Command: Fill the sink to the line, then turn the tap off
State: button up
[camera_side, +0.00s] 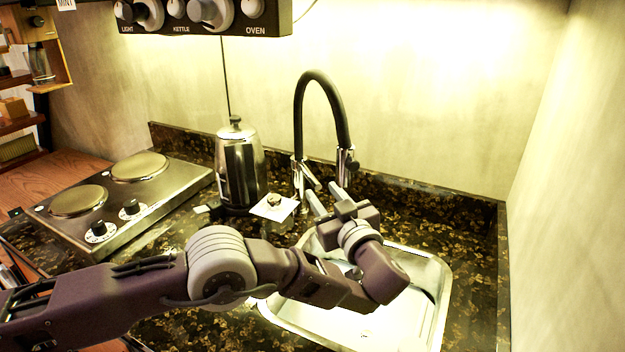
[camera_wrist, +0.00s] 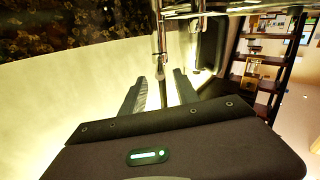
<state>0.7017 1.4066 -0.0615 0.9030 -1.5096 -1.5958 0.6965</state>
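The tap has a tall black arched neck (camera_side: 345,115) and chrome lower parts behind the sink. My gripper (camera_side: 320,190) is just in front of the tap, its two fingers pointing up towards the chrome parts. In the wrist view the fingers are apart, and a thin chrome part of the tap (camera_wrist: 162,45) lines up with the gap between them (camera_wrist: 160,78); I cannot tell whether they touch it. The steel sink (camera_side: 438,325) lies below my wrist, partly hidden by my arm. I cannot make out a fill line, the water level or a running stream.
A steel kettle (camera_side: 238,165) stands left of the tap, with a small white card (camera_side: 275,208) bearing a small object beside it. A two-plate hob (camera_side: 125,195) is further left. A knob panel (camera_side: 205,25) hangs above. A wall (camera_side: 565,170) closes the right side.

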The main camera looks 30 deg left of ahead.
aim_at(313, 176)
jog(key=x, duration=0.7)
grip_shut()
dwell(1.2)
